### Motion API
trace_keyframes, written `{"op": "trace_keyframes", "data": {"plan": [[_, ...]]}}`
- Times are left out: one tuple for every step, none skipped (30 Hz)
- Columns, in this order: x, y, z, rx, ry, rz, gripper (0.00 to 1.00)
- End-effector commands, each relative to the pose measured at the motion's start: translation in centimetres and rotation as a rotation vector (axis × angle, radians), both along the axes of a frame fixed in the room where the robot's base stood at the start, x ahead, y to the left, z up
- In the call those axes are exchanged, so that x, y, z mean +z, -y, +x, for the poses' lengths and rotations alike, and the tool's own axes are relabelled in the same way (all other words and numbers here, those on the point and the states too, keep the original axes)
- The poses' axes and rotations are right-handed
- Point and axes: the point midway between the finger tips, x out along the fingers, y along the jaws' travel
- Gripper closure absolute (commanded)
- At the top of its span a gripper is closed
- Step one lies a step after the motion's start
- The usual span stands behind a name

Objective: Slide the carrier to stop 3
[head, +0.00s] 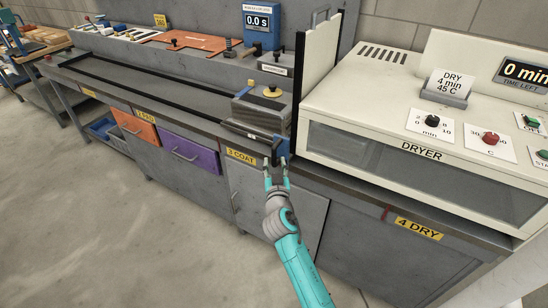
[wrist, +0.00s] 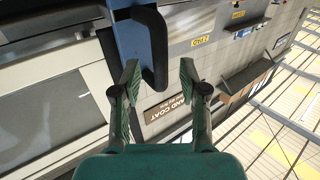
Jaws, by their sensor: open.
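The carrier shows in the head view as a blue block (head: 283,147) with a dark upright handle (head: 275,152), at the bench's front edge just right of the yellow "3 COAT" label (head: 241,156). In the wrist view its blue side (wrist: 123,50) and black bar handle (wrist: 157,50) are close ahead. My gripper (head: 276,176) is open, just below the handle in the head view. In the wrist view my gripper's fingertips (wrist: 159,72) stand either side of the handle's lower end. I cannot tell whether they touch it. The carrier's far side is hidden.
The dryer (head: 400,140) and a tall pale panel (head: 317,60) stand to the right. A dark track (head: 150,85) runs left along the bench. A "4 DRY" label (head: 418,228) is at the lower right.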

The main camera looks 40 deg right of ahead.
Motion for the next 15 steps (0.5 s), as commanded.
{"op": "trace_keyframes", "data": {"plan": [[0.1,0.6,0.7,-0.001,0.001,-0.001,0.57],[0.1,0.8,1.1,-0.001,0.001,-0.001,0.57],[0.1,1.1,1.5,-0.001,0.0,-0.001,0.57],[0.1,1.3,1.7,0.0,0.0,-0.001,0.57],[0.0,1.5,2.0,0.0,0.0,-0.001,0.57],[0.0,1.7,2.3,0.0,0.0,-0.001,0.57],[0.1,1.8,2.5,0.0,0.0,-0.001,0.57],[0.1,1.9,2.6,0.0,0.0,-0.001,0.57],[0.0,2.1,2.8,0.0,-0.001,-0.001,0.57],[0.0,2.1,2.9,0.0,-0.001,-0.001,0.57],[0.0,2.2,2.9,0.0,-0.001,-0.001,0.57],[0.0,2.2,3.0,0.0,0.0,0.0,0.57],[0.0,2.2,3.0,0.001,0.0,0.0,0.57],[0.0,2.2,3.0,0.001,0.0,0.0,0.57],[0.0,2.2,3.0,0.001,0.0,0.0,0.57]]}}
